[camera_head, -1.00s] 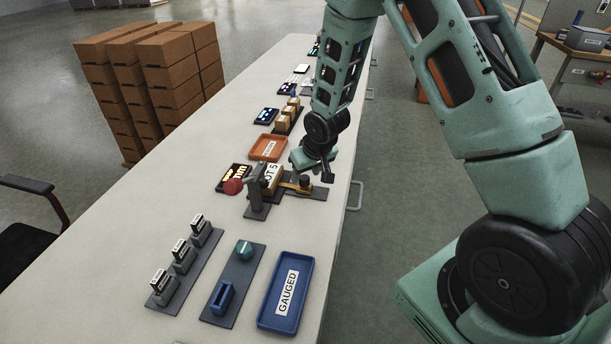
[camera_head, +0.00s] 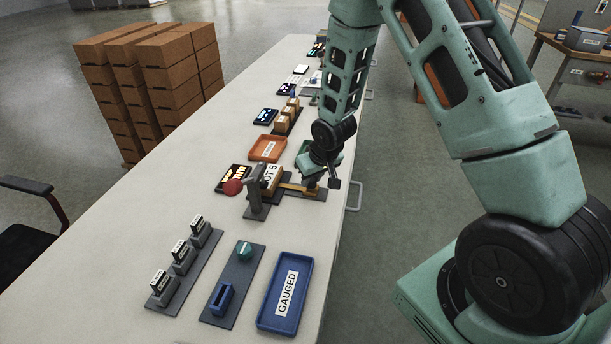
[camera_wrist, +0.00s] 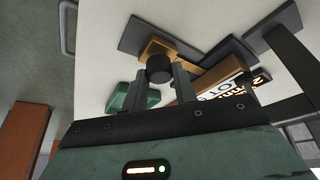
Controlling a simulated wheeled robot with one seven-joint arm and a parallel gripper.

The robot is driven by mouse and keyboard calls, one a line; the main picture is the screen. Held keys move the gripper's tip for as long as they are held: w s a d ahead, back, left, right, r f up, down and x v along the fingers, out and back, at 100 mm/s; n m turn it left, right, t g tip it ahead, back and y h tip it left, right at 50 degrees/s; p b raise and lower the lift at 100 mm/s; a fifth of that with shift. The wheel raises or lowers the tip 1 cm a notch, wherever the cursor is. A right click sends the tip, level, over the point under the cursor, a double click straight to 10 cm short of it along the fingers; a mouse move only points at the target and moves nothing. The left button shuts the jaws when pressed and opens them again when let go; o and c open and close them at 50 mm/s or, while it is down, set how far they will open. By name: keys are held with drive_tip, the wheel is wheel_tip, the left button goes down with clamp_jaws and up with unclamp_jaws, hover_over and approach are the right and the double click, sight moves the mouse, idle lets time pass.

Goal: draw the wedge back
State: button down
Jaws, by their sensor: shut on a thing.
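The wedge is a brass-coloured bar (camera_head: 291,187) with a black knob, lying on a dark base plate (camera_head: 316,195). In the wrist view its brass end (camera_wrist: 157,47) shows beside the black knob (camera_wrist: 159,69). My gripper (camera_head: 313,186) is shut on the knob at the right end of the plate, near the table edge. The two fingers (camera_wrist: 163,79) stand either side of the knob in the wrist view. A tan block labelled LOT 5 (camera_head: 270,179) sits to the left of the bar; it also shows in the wrist view (camera_wrist: 222,76). The wedge's inner tip is not clear.
A grey post (camera_head: 257,192) with a red knob (camera_head: 233,187) and a lit display (camera_head: 229,172) stand left of the block. An orange tray (camera_head: 268,149) lies behind, a blue GAUGED tray (camera_head: 286,292) in front. A table handle (camera_head: 356,195) is to the right.

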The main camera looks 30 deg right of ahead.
drive_tip(key=shift+s+d, duration=0.7)
drive_tip(key=shift+d, duration=0.05)
drive_tip(key=c, duration=1.1)
unclamp_jaws()
drive_tip(key=shift+r, duration=0.1)
drive_tip(key=p+v, duration=0.3)
drive_tip(key=v, duration=1.4)
drive_tip(key=shift+s, duration=0.15)
drive_tip(key=shift+r, duration=0.1)
